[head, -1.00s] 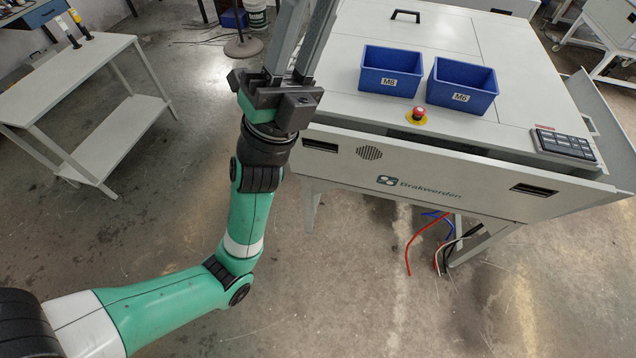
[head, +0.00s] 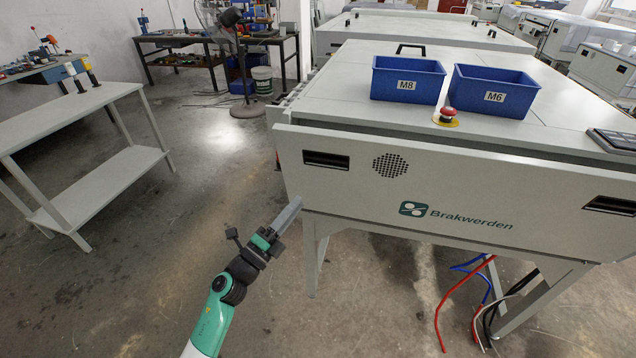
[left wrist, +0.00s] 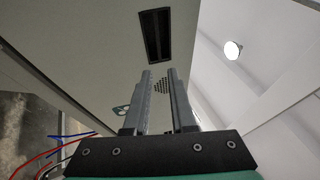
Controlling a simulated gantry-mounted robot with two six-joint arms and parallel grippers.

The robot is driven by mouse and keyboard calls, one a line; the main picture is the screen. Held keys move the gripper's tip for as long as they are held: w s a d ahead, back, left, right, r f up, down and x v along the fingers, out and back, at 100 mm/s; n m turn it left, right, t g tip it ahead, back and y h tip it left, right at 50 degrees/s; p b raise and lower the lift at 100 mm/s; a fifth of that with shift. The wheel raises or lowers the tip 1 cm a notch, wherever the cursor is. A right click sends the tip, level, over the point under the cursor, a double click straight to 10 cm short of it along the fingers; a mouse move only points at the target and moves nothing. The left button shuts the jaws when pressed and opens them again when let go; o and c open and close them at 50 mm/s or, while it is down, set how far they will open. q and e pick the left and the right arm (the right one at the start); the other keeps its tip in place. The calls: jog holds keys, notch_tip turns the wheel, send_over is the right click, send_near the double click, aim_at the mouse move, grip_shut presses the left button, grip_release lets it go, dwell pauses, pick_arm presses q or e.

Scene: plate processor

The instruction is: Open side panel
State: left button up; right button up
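The grey panel (head: 470,190) with the Brakwerden logo faces me on the plate processor. It leans out a little, with a dark gap along its top edge. It has a dark slot handle (head: 326,160) at the left and another (head: 610,206) at the right. My left gripper (head: 297,203) is in front of the panel's lower left corner, below the left slot, pointing up. In the left wrist view the fingers (left wrist: 162,72) are apart with nothing between them, and the left slot (left wrist: 156,36) lies beyond their tips. My right gripper is not in view.
Blue M8 bin (head: 407,80) and M6 bin (head: 494,92) stand on the machine top (head: 400,118), behind a red emergency button (head: 447,113). Red and blue cables (head: 455,305) hang below the machine. A grey shelf table (head: 75,110) stands left; the floor between is clear.

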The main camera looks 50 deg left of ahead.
pick_arm(q)
jog(key=b+x, duration=0.2)
jog(key=x, duration=0.8)
jog(key=shift+w, duration=0.1)
jog(key=shift+c, duration=0.3)
grip_shut()
jog(key=shift+r, duration=0.1)
dwell(0.6)
